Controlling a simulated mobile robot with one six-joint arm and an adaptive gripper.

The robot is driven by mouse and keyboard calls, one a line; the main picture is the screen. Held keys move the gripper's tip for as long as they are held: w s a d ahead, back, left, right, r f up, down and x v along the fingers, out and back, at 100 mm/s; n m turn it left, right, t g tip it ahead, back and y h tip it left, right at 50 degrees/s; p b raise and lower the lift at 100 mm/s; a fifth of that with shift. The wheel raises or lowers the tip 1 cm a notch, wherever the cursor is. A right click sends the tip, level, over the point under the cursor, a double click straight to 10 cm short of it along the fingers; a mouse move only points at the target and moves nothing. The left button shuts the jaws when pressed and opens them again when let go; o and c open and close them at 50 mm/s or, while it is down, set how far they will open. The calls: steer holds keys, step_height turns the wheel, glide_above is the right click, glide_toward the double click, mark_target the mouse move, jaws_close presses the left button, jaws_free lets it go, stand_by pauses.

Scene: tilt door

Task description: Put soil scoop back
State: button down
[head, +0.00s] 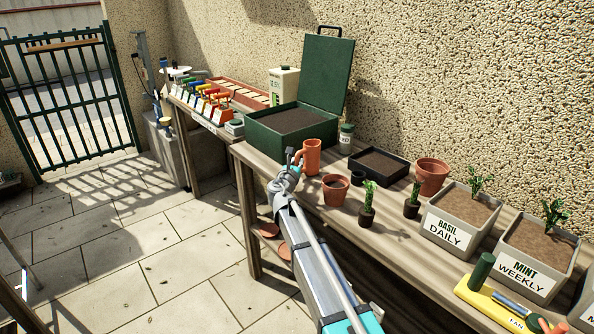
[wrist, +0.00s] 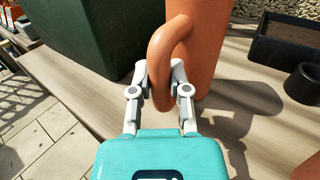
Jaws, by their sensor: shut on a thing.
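An orange, mug-like scoop (head: 313,157) with a loop handle is upright at the front of the bench, just right of the green soil bin (head: 269,139). My gripper (head: 291,163) is shut on its handle, its fingers on either side of the loop in the wrist view (wrist: 160,82). The scoop body (wrist: 203,45) rises beyond the fingers. I cannot tell whether its base touches the bench. The bin holds dark soil (head: 292,121), and its green lid (head: 325,75) stands open at the back.
A terracotta pot (head: 335,190), a black tray of soil (head: 379,164) and small plants (head: 367,203) stand right of the scoop. Planters (head: 461,217) line the right. Seed packets (head: 205,104) stand on the left bench (head: 186,117). Paved floor (head: 150,250) is open at left.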

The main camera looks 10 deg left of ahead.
steer(key=shift+f, duration=0.4)
steer(key=shift+f, duration=0.1)
steer(key=c, duration=0.6)
jaws_free()
steer(key=shift+s, duration=0.15)
steer(key=s, duration=1.1)
steer(key=shift+s+a, duration=0.35)
steer(key=shift+a, duration=0.05)
